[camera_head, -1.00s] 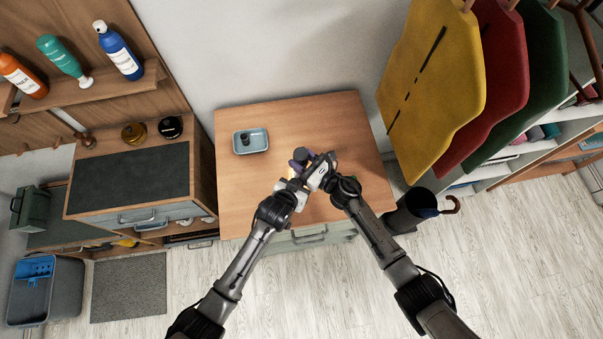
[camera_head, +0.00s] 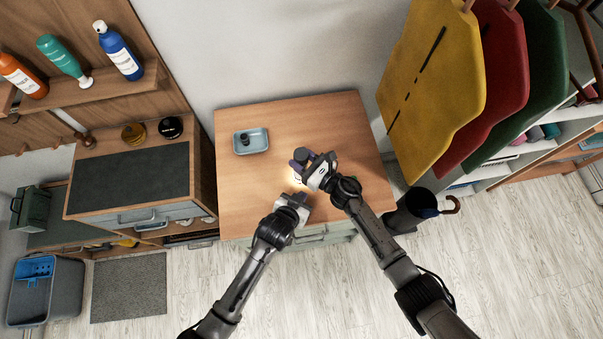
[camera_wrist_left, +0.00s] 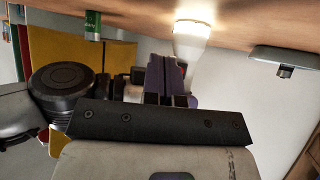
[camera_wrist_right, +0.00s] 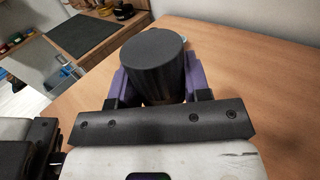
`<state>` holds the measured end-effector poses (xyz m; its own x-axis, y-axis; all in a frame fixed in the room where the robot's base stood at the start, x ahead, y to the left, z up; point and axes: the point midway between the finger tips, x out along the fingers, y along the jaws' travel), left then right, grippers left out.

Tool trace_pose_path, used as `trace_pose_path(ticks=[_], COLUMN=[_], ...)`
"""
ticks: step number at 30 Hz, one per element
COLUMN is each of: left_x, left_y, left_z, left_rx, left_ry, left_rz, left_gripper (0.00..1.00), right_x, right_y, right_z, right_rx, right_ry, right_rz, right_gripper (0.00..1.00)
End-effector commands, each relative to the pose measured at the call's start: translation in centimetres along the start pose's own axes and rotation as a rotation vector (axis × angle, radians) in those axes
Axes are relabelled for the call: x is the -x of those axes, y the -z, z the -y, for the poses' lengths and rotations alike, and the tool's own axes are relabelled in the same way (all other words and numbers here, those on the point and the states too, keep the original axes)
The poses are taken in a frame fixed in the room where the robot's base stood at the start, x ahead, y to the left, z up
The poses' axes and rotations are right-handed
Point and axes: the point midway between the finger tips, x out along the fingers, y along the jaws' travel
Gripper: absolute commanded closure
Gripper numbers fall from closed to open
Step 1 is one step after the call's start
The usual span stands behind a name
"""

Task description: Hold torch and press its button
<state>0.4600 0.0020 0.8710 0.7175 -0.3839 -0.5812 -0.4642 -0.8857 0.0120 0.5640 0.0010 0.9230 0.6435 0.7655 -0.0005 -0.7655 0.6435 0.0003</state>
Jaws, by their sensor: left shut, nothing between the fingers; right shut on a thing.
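The torch (camera_head: 302,154) is held over the wooden table by my right gripper (camera_head: 305,163). In the right wrist view, its dark round end (camera_wrist_right: 152,65) sits between the purple fingers. In the left wrist view, its white head (camera_wrist_left: 193,38) glows and faces the table; the middle of its body is hidden behind fingers. A bright glow shows on the table below it. My left gripper (camera_head: 299,198) is shut and empty, a little in front of the torch and apart from it. Its purple fingers (camera_wrist_left: 165,75) show together in the left wrist view.
A grey-blue tray (camera_head: 267,141) with a small dark item stands at the table's left. A small green object (camera_wrist_left: 93,25) lies on the table's right side. Coats (camera_head: 430,90) hang at right, above an umbrella stand (camera_head: 408,215). The table's back and left are mostly clear.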

Motion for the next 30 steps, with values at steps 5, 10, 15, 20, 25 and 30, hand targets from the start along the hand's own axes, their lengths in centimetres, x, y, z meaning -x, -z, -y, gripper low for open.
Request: trace_pose_path(ticks=[5,10,15,20,25,30], left_x=[0.79,0.98,0.98,0.97,0.97,0.97], left_y=[-0.62,-0.75,-0.75,-0.75,-0.75,-0.75], left_z=[-0.55,-0.67,-0.67,-0.66,-0.66,-0.66], left_rx=[0.000,-0.001,-0.001,0.000,0.000,0.000], left_ry=[0.000,0.001,0.001,0.001,0.001,0.001], left_rz=[0.001,0.001,0.001,0.001,0.001,0.001], left_gripper=[1.00,1.00,1.00,1.00,1.00,1.00], right_x=[0.07,0.06,0.06,0.04,0.02,0.00], right_y=[0.09,0.07,0.05,0.03,-0.01,-0.04], right_z=[0.08,0.09,0.09,0.08,0.07,0.05], right_rx=[0.001,0.001,0.001,0.001,0.000,0.000], right_ry=[0.002,0.002,0.002,0.001,0.001,0.001], right_rz=[-0.002,-0.002,-0.001,-0.001,0.000,0.001], right_gripper=[0.83,0.83,0.83,0.44,0.28,0.26])
